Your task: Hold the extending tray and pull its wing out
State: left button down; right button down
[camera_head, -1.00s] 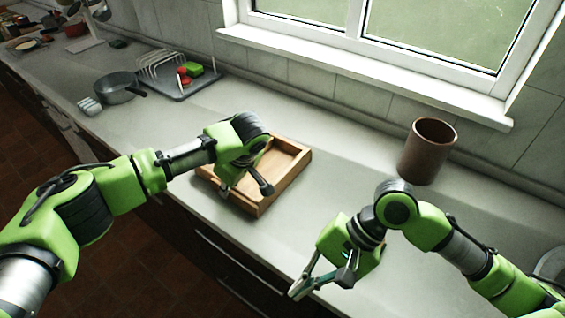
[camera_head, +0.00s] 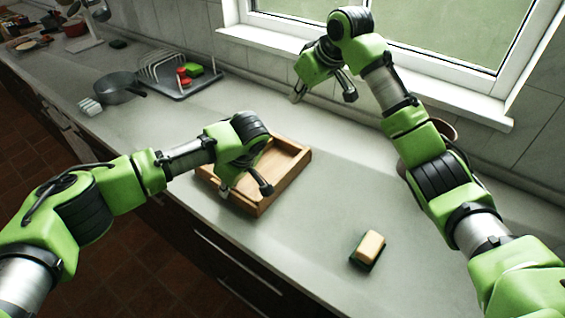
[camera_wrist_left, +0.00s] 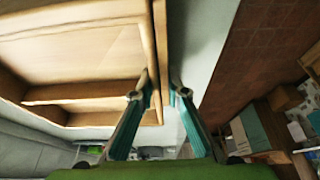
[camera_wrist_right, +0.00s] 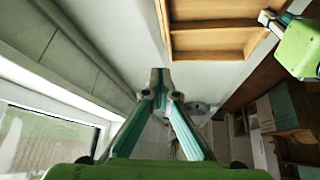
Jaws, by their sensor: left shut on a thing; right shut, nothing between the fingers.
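The wooden tray (camera_head: 286,178) lies on the counter left of the middle in the head view. My left gripper (camera_head: 246,190) is at its near left side, and the arm hides part of the tray. In the left wrist view the fingers (camera_wrist_left: 163,85) stand on either side of the tray's wooden wall (camera_wrist_left: 160,40), shut on it. My right gripper (camera_head: 323,98) is raised beyond the tray, in front of the window sill. In the right wrist view its fingertips (camera_wrist_right: 160,88) are together with nothing between them, and the tray's compartments (camera_wrist_right: 210,30) show apart from them.
A sponge (camera_head: 369,248) lies on the counter at the right front. A brown pot (camera_head: 440,130) stands mostly hidden behind my right arm. A dish rack (camera_head: 170,72) and a grey saucepan (camera_head: 120,88) stand at the back left. The counter between tray and sponge is clear.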

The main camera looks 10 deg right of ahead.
aim_at(282, 172)
jog(key=s+a+f+n+g, duration=0.3)
jog(key=s+a+f, duration=0.3)
jog(key=s, duration=0.2)
jog(key=x, duration=0.9)
jog(key=shift+s+f, duration=0.15)
jog(key=shift+f, duration=0.1)
jog(key=shift+s+d+f, duration=0.15)
jog(key=shift+d, duration=0.2)
jog(key=shift+s+d+m, duration=0.3)
jog(key=shift+s+d, duration=0.85)
jog(key=shift+s, duration=0.05)
